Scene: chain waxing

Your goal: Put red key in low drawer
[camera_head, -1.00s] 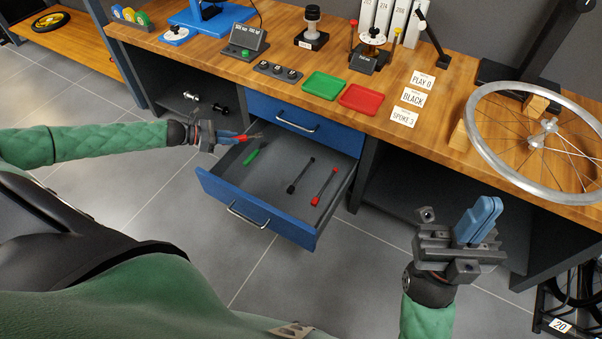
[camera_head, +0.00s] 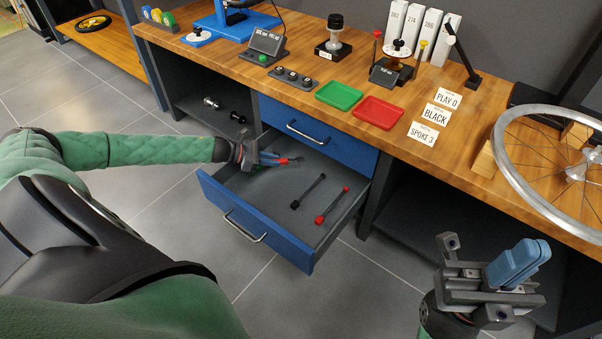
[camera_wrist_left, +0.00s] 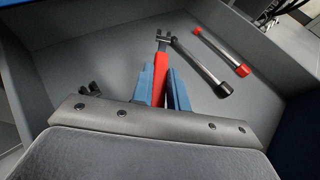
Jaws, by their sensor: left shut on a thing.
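The low drawer (camera_head: 231,218) is blue with a grey inside and stands pulled open below the bench. My left gripper (camera_head: 284,160) is over the back left part of its inside, shut on a red key (camera_wrist_left: 160,75). The key has a red handle and a grey open end that points away from the gripper in the left wrist view. I cannot tell if it touches the drawer floor. My right gripper (camera_head: 520,262) is at the lower right, away from the drawer, with its blue fingers together and nothing visible between them.
A black-ended tool (camera_head: 308,191) and a red-ended tool (camera_head: 332,205) lie in the drawer. A closed upper drawer (camera_head: 312,134) sits just above. On the bench are a green tray (camera_head: 339,95), a red tray (camera_head: 378,112) and a wheel (camera_head: 510,180).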

